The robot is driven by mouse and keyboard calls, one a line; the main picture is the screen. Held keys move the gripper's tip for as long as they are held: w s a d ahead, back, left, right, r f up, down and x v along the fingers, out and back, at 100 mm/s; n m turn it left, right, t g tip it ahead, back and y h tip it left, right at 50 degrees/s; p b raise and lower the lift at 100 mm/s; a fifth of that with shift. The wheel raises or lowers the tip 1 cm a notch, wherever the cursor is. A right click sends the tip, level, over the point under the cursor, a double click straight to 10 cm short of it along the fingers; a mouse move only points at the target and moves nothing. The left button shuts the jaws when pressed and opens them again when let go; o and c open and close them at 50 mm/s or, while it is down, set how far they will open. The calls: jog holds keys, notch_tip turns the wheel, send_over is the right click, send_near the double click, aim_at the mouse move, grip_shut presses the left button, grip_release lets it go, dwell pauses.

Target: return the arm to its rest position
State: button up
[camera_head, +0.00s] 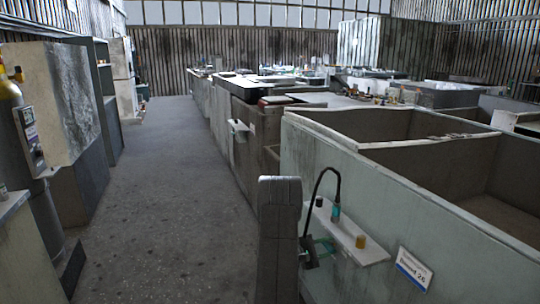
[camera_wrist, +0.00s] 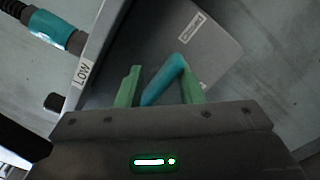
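My gripper (camera_wrist: 161,88) shows in the wrist view with its two green fingers spread apart. A bent teal handle (camera_wrist: 166,80) lies between the fingers in the picture; whether either finger touches it I cannot tell. In the head view, my gripper (camera_head: 318,250) is small and low, beside the pale green housing wall (camera_head: 300,165), under a white ledge (camera_head: 345,235). My arm is down at the front of the housing, partly hidden by a dark upright post-like part.
A black hose with a teal connector (camera_head: 336,212) stands on the ledge, with a brass knob (camera_head: 360,241) and a dark knob (camera_head: 319,201). A "LOW" label (camera_wrist: 83,73) is near my gripper. A sign (camera_head: 413,268) hangs at right. The aisle floor (camera_head: 165,190) is clear.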

jog(key=shift+r+n+p, duration=0.1)
jog(key=shift+n+p, duration=0.5)
jog(key=shift+p, duration=0.15)
